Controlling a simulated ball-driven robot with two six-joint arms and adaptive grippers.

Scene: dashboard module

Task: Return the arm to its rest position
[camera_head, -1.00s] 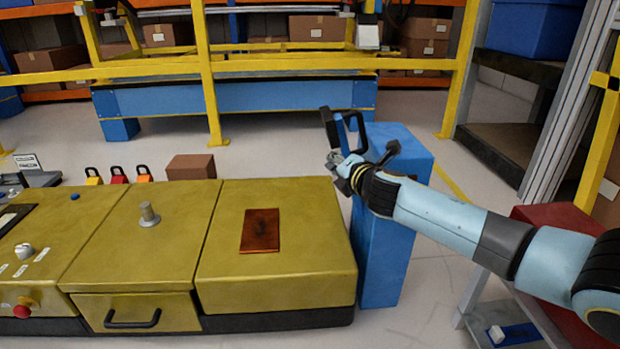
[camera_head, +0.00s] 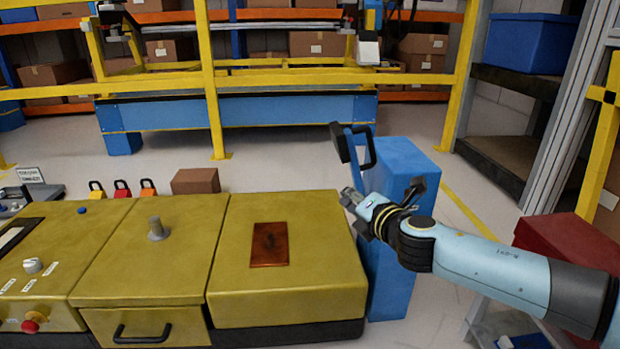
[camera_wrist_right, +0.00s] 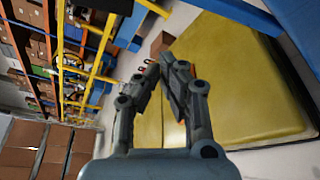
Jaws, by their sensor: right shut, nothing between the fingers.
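My right arm comes in from the right in the head view. Its gripper (camera_head: 349,198) is in front of the blue pedestal (camera_head: 405,165), beside the right end of the yellow-green console (camera_head: 325,225). The gripper appears apart from the console. In the right wrist view the two fingers of this gripper (camera_wrist_right: 164,62) meet at their tips with nothing held between them. The yellow console top (camera_wrist_right: 235,75) shows beyond them. My left gripper is in neither view.
A black lever with a handle (camera_head: 340,142) stands near the pedestal top. A brown plate (camera_head: 269,244) lies on the console, and a grey knob (camera_head: 157,229) stands left of it. Padlocks and a brown box (camera_head: 195,181) are behind. A red bin (camera_head: 572,238) is at right.

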